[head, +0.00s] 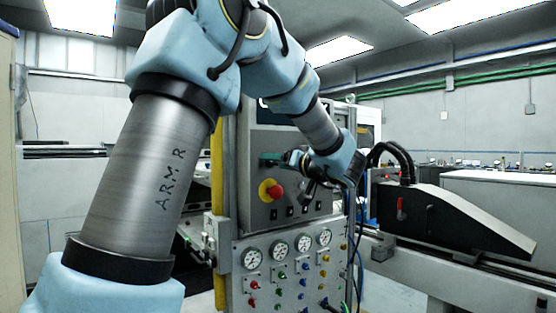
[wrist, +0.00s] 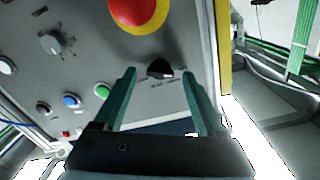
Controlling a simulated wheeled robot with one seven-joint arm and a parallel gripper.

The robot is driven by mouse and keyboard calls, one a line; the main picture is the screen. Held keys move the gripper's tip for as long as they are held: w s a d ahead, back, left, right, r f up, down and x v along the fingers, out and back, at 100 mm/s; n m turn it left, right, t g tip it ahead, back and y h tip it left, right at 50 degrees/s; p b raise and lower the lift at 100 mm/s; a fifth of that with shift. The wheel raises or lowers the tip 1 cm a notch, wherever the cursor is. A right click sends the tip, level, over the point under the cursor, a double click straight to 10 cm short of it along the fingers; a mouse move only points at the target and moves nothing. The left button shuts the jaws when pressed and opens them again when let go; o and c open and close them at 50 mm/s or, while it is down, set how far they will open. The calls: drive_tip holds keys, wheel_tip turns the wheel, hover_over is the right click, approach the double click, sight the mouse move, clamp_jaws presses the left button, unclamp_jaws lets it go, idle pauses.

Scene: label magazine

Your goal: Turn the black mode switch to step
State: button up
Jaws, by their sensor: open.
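In the wrist view a black rotary switch (wrist: 160,68) sits on the grey control panel (wrist: 85,25), just below a red button. Small labels lie under it, too small to read. My gripper (wrist: 158,73) is open, its two green fingers on either side of the switch. The switch shows between the fingertips; I cannot tell whether they touch it. In the head view my gripper (head: 270,158) is at the panel's upper part, and the switch is hidden there.
A red mushroom button on a yellow ring (wrist: 138,14) is close to the fingertips. A grey knob (wrist: 52,43), a blue button (wrist: 71,100) and a green button (wrist: 102,91) are to the left. Pressure gauges (head: 279,250) are lower on the cabinet. A yellow post (head: 217,165) stands beside it.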

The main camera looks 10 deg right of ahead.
clamp_jaws()
idle(0.6)
